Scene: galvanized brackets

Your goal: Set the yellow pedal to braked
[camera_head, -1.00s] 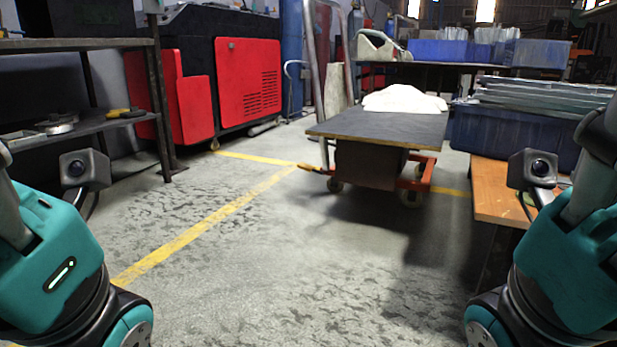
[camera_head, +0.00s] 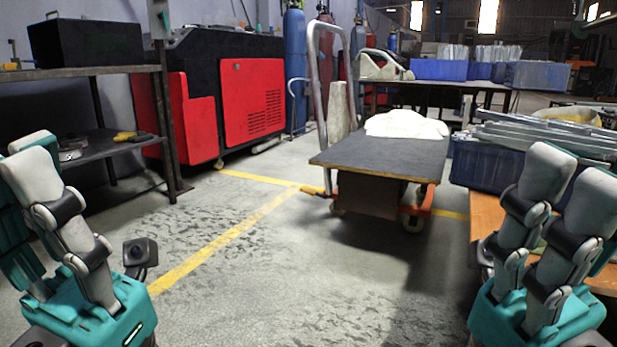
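The yellow pedal (camera_head: 311,190) is a small, low piece at the left rear corner of the platform cart (camera_head: 375,160), near the floor. Its tilt is too small to tell. The cart has a dark deck, an orange frame and a grey push handle (camera_head: 317,90). My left gripper (camera_head: 33,158) is at the left edge, fingers up, and looks open and empty. My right gripper (camera_head: 570,178) is at the right edge, fingers up and apart, open and empty. Both are far from the pedal.
A white sack (camera_head: 406,124) lies on the cart. A wooden table (camera_head: 487,215) and a blue crate (camera_head: 485,165) with metal profiles stand right of it. A dark shelf (camera_head: 120,146) and a red machine (camera_head: 252,100) stand left. The floor (camera_head: 270,270) ahead is clear.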

